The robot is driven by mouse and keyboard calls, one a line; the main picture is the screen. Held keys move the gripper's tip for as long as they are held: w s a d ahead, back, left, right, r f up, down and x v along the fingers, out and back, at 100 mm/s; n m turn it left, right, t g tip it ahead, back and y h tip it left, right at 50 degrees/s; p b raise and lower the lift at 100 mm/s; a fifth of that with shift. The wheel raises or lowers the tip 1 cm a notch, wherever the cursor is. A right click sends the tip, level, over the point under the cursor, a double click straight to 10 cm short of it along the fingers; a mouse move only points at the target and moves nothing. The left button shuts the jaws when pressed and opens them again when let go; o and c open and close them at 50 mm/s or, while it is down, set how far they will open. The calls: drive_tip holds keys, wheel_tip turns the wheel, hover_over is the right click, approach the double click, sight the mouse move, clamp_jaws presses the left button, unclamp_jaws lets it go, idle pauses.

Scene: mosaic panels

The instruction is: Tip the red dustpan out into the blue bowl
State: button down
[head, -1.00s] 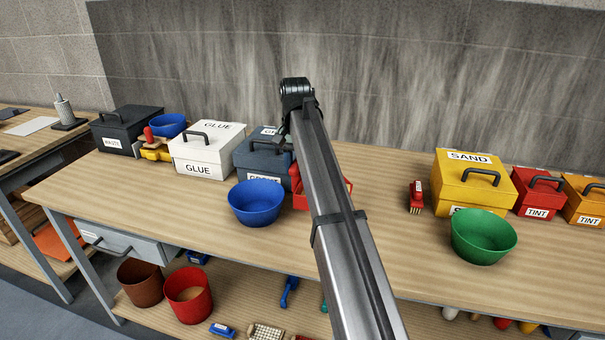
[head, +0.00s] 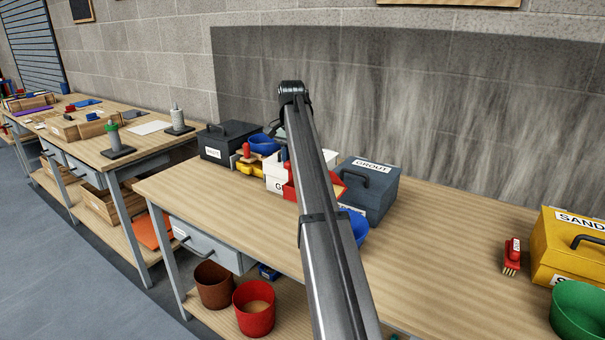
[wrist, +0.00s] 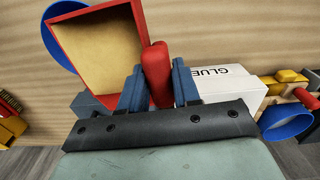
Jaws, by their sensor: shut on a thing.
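My gripper (wrist: 157,75) is shut on the handle of the red dustpan (wrist: 98,16), with a blue finger on each side. Tan material fills the pan in the wrist view. In the head view the dustpan (head: 331,188) shows on both sides of my arm, in front of the white and grey boxes; my arm hides the gripper itself. A blue bowl (head: 353,226) stands on the bench in front of the grey GROUT box, partly behind my arm. In the wrist view the blue bowl (wrist: 59,12) shows past the pan's upper left edge, partly covered by it.
The GROUT box (head: 369,190) and white GLUE box (wrist: 225,84) stand close by. A second blue bowl (head: 264,145) is near the black box (head: 228,143). A red brush (head: 512,256), yellow SAND box (head: 572,245) and green bowl (head: 578,312) are at right. Bench between is clear.

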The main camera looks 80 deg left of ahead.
drive_tip(key=shift+w+d+f+m, duration=0.1)
drive_tip(key=shift+d+f+m, duration=0.1)
drive_tip(key=shift+m, duration=0.2)
drive_tip(key=shift+w+d+f+g+y, duration=0.2)
drive_tip(key=shift+d+f+g+y, duration=0.1)
drive_tip(key=shift+f, duration=0.35)
drive_tip(key=shift+w+d+f+g+y, duration=0.2)
drive_tip(key=shift+f+g+y, duration=0.1)
drive_tip(key=shift+f, duration=0.35)
drive_tip(key=shift+w+d+r+g+y, duration=3)
drive_tip(key=shift+w+d+g+y, duration=0.5)
drive_tip(key=shift+w+d, duration=0.25)
drive_tip(key=w+d+f+g+y, duration=0.5)
drive_tip(key=w+d+g+y, duration=0.2)
drive_tip(key=w+d, duration=0.2)
drive_tip(key=shift+w+d+f, duration=0.15)
drive_tip(key=shift+w+f, duration=0.1)
drive_tip(key=shift+g+y, duration=0.3)
